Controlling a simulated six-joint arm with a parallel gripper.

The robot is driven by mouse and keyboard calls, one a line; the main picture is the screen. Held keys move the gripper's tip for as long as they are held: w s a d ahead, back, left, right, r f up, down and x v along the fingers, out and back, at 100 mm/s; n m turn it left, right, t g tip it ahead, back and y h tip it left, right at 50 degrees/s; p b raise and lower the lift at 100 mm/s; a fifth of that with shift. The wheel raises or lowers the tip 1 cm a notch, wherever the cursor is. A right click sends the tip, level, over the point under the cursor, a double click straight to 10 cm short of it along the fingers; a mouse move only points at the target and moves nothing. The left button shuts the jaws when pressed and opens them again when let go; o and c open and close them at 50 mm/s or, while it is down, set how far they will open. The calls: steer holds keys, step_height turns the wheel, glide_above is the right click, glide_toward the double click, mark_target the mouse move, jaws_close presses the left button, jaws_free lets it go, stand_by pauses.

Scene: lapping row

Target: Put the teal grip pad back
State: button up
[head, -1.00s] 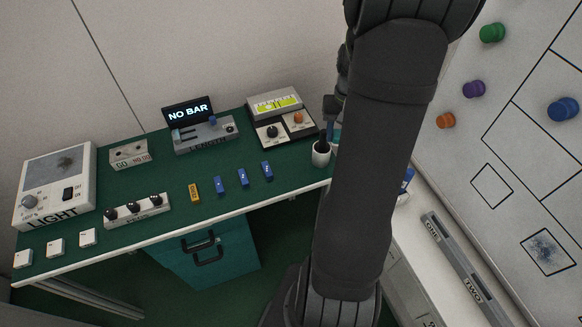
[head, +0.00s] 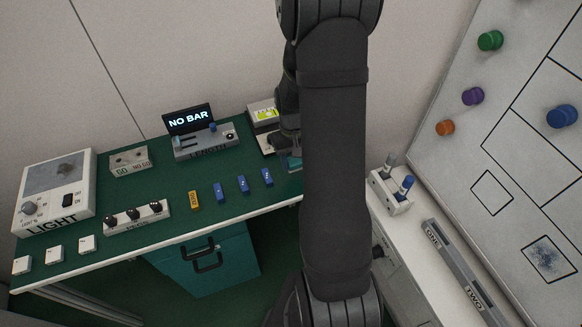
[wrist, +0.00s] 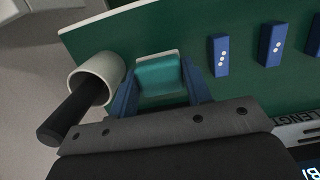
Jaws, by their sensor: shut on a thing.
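The teal grip pad (wrist: 160,74) sits between the two blue fingers of my gripper (wrist: 162,90) in the wrist view, with a pale edge along its far side. My gripper is shut on it, over the green bench top near its edge. In the head view, a bit of teal shows at my gripper (head: 290,160), right of the blue blocks. My arm hides most of the area around it there. I cannot tell whether the pad touches the bench.
A white cup (wrist: 108,66) with a dark handle in it stands close left of my fingers in the wrist view. Several small blue blocks (head: 243,185) and a yellow one (head: 194,200) stand on the bench (head: 130,240). The length gauge (head: 206,145) is behind them.

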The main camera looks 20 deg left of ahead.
mark_target(291, 175)
steer(key=shift+a+f, duration=0.35)
steer(key=shift+a, duration=0.2)
steer(key=shift+f, duration=1.95)
steer(key=o, duration=1)
steer(key=shift+f, duration=0.1)
steer(key=shift+c, duration=0.2)
step_height(291, 175, up, 12)
steer(key=w+a, duration=0.1)
